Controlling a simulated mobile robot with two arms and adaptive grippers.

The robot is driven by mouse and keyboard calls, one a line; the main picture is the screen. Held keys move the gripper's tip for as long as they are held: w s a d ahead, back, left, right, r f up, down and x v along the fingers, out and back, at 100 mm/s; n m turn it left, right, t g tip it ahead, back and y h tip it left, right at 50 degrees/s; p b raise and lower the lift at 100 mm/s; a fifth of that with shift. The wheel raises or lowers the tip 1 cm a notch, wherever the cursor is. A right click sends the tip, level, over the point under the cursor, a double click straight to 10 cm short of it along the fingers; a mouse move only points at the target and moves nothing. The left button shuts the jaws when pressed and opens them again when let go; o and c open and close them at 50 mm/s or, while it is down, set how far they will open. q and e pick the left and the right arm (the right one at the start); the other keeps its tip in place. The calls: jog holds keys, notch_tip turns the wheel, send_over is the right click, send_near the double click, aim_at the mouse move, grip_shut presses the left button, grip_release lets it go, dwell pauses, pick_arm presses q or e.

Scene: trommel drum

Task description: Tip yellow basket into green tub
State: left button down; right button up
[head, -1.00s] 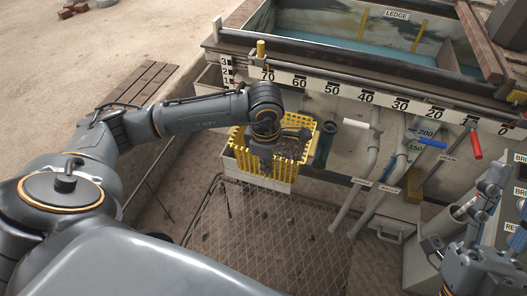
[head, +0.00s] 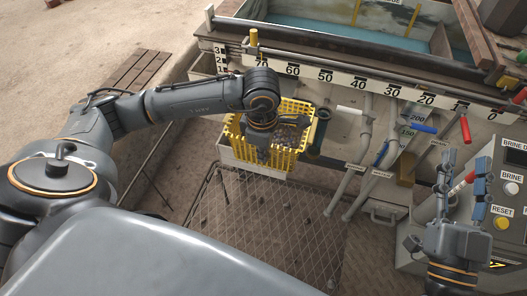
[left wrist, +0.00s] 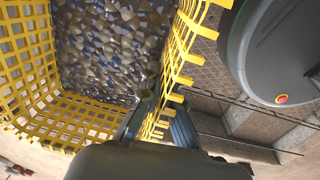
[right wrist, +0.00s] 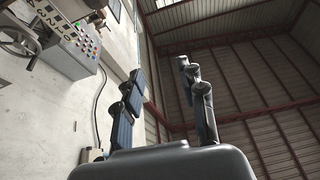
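The yellow basket (head: 286,158) is an open lattice box at the middle of the head view, with dark contents. In the left wrist view it (left wrist: 28,75) is upright and holds many grey, tan and blue pebbles. My left gripper (head: 262,135) points down at the basket's near side. In the left wrist view its fingers (left wrist: 160,105) straddle a lattice wall, one inside and one outside, and appear closed on it. A dark green object (head: 316,133) stands just right of the basket, partly hidden; I cannot tell if it is the green tub. My right gripper (head: 466,182) is open, empty and pointing up.
A pale box (head: 255,172) lies under or behind the basket. Pipes and coloured levers (head: 360,165) line the machine wall to the right. A control panel (head: 505,190) stands beside my right gripper. Mesh flooring (head: 275,225) in front is clear.

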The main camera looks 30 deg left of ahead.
pick_arm(q)
jog(key=shift+r+p, duration=0.3)
jog(key=shift+r, duration=0.35)
jog(key=shift+r+p, duration=0.3)
jog(key=shift+r, duration=0.15)
jog(key=shift+r+p, duration=0.3)
jog(key=shift+r, duration=0.65)
pick_arm(e)
notch_tip(320, 180, down, 10)
jog(key=d+g+h, duration=0.1)
jog(key=g+h, duration=0.1)
jog(key=g, duration=0.4)
jog(key=shift+w+d, duration=0.2)
jog(key=shift+w, duration=0.05)
